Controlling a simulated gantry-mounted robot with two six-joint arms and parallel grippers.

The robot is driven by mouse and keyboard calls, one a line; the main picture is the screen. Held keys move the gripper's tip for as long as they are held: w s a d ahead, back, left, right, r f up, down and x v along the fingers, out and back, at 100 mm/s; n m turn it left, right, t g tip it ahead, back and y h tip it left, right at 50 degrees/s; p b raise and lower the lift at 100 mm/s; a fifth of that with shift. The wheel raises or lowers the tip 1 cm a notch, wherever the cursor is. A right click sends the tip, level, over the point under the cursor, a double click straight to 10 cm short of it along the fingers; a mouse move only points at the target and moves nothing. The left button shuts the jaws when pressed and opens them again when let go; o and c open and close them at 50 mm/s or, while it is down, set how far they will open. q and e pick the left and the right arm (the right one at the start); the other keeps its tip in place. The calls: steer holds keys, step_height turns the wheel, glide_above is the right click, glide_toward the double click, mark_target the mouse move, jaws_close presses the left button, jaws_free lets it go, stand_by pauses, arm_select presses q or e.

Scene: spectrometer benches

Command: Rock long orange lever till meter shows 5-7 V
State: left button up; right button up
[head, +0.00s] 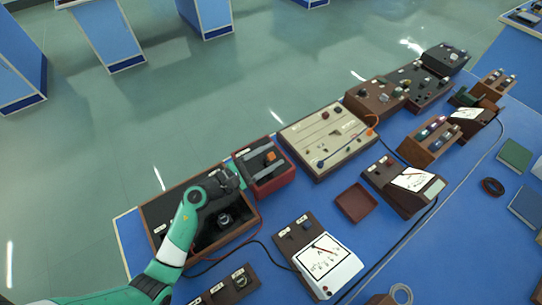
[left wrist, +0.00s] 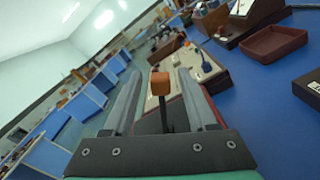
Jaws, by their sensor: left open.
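An orange lever knob (head: 271,156) stands on a dark red box (head: 287,178) near the middle of the head view. In the left wrist view the knob (left wrist: 160,83) sits on a dark upright stem between my two grey fingers. My left gripper (head: 261,163) is open, with a finger on each side of the lever and visible gaps to the knob. A white-faced meter (head: 323,254) stands front centre. Another meter (head: 412,180) is to its right, and a smaller one (head: 467,114) is farther back. Their needle readings are too small to tell. My right gripper is out of view.
A beige panel box (head: 337,128) with knobs and a thin lever stands just right of the red box. An open brown case (head: 165,199) lies under my left arm. A shallow red-brown tray (head: 355,203) is on the blue bench. Black cables cross the bench.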

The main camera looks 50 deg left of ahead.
arm_select(q)
steer(key=shift+w, duration=0.2)
jaws_close()
stand_by(1.3)
